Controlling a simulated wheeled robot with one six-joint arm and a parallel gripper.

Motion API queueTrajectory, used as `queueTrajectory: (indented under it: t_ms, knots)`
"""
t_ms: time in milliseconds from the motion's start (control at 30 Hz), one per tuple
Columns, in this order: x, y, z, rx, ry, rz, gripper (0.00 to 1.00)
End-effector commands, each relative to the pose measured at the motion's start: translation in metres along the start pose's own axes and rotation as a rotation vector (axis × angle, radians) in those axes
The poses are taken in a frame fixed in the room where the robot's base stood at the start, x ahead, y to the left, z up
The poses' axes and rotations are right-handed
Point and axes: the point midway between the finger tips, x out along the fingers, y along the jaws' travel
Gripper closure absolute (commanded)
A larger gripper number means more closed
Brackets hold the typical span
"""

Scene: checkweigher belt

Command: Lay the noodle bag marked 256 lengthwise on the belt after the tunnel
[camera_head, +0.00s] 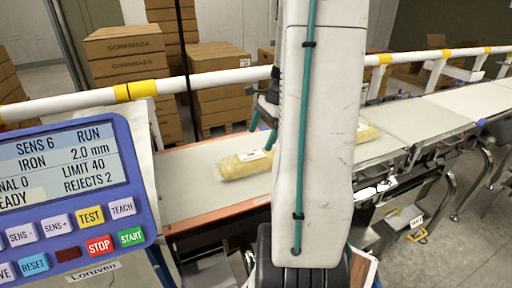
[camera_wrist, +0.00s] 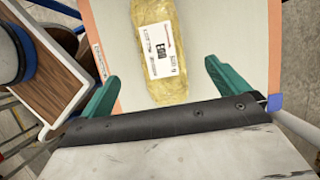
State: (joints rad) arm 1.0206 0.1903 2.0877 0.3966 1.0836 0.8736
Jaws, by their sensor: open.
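A yellow noodle bag (camera_head: 238,167) with a white label lies on the pale belt (camera_head: 185,172), left of my arm in the head view. In the wrist view the bag (camera_wrist: 151,22) lies lengthwise up the picture, in front of my gripper (camera_wrist: 161,72). I cannot read its number surely. My gripper is open, its teal fingers apart on either side of the bag's near end, with nothing visibly held. In the head view the gripper (camera_head: 262,124) is partly hidden by my arm, above the bag. More yellow bag (camera_head: 367,133) shows right of my arm; the middle is hidden.
A blue control panel (camera_head: 68,185) stands at the left front. A white rail with yellow bands (camera_head: 225,77) runs behind the belt. Stacked cartons (camera_head: 127,60) stand beyond it. A wooden tray (camera_wrist: 48,62) is left of the belt in the wrist view. Bare belt (camera_head: 425,118) extends right.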

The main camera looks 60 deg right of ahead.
Motion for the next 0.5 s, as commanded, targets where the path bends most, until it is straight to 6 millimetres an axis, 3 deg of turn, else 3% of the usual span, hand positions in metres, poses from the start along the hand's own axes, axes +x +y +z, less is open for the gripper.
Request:
queueTrajectory:
  t_ms: [133,233,367,500]
  knots:
    - [-0.013,0.0,0.002,-0.007,0.002,0.0,0.0]
    - [-0.017,0.004,0.022,-0.081,0.017,0.011,0.0]
    - [-0.02,0.024,0.086,-0.345,0.063,0.05,0.0]
    - [-0.02,0.072,0.167,-0.765,0.128,0.112,0.0]
